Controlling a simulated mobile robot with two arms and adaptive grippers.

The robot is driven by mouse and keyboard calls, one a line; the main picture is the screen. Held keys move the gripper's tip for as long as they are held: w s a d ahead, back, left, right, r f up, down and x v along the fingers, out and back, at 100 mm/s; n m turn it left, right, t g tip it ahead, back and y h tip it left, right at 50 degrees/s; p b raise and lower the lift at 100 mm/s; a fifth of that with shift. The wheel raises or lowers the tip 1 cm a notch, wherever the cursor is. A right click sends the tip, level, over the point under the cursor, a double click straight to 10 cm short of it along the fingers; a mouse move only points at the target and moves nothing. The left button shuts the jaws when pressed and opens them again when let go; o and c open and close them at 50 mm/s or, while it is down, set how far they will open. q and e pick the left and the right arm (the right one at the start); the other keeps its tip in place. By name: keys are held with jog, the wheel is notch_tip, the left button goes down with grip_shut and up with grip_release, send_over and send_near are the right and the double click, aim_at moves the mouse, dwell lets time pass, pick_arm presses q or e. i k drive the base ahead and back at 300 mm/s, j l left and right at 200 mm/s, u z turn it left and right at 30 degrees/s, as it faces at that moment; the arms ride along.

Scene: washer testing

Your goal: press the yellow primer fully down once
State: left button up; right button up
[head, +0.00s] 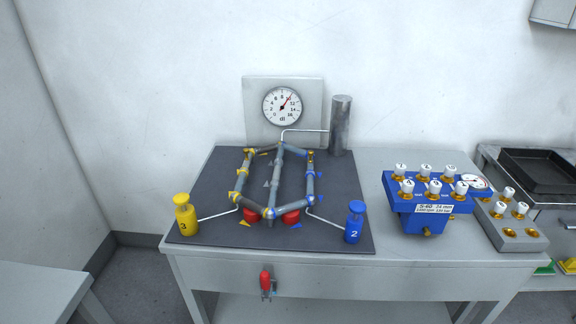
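The yellow primer (184,214) stands upright at the front left corner of the dark mat on the grey table. It is a yellow bottle marked 3, with a yellow knob (181,199) on top that stands up above the body. A thin white tube runs from it to the pipe frame (273,185). Neither of my grippers shows in the head view, and nothing touches the primer.
A blue primer (354,222) marked 2 stands at the mat's front right. A dial gauge (282,106) and a grey cylinder (340,125) stand behind the pipes. A blue block with white knobs (427,205) is at right. A red-handled valve (265,284) is on the table's front.

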aim_at(182, 199)
jog(key=u, duration=1.1)
jog(key=i+u, duration=0.15)
jog(key=i, duration=0.15)
jog(key=i+l+u, duration=0.15)
jog(key=i, duration=0.2)
jog(key=z, duration=0.9)
